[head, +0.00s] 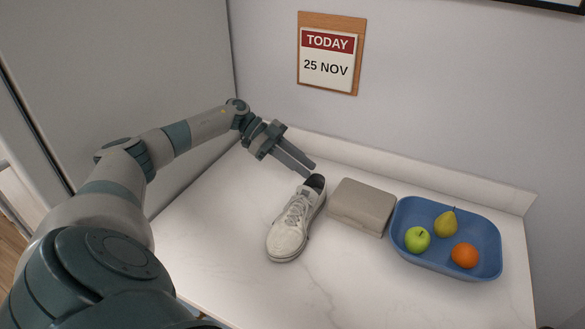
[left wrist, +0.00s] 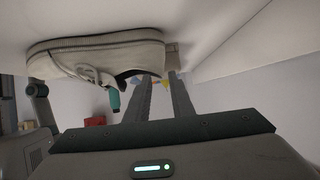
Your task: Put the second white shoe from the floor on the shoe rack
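A white lace-up shoe (head: 292,224) with a dark inside stands upright on a white marbled counter (head: 225,225). Its toe points toward the front and its heel toward the back wall. I cannot tell if a fingertip touches the heel. In the left wrist view the shoe (left wrist: 105,55) appears upside down beside the open fingers (left wrist: 161,77). My right gripper is not in view. No shoe rack or second shoe is seen.
A beige-grey box (head: 362,207) sits right of the shoe. A blue tray (head: 435,264) beyond it holds a green apple (head: 417,239), a pear (head: 446,223) and an orange (head: 464,255). A calendar (head: 328,58) hangs on the back wall. The counter left of the shoe is clear.

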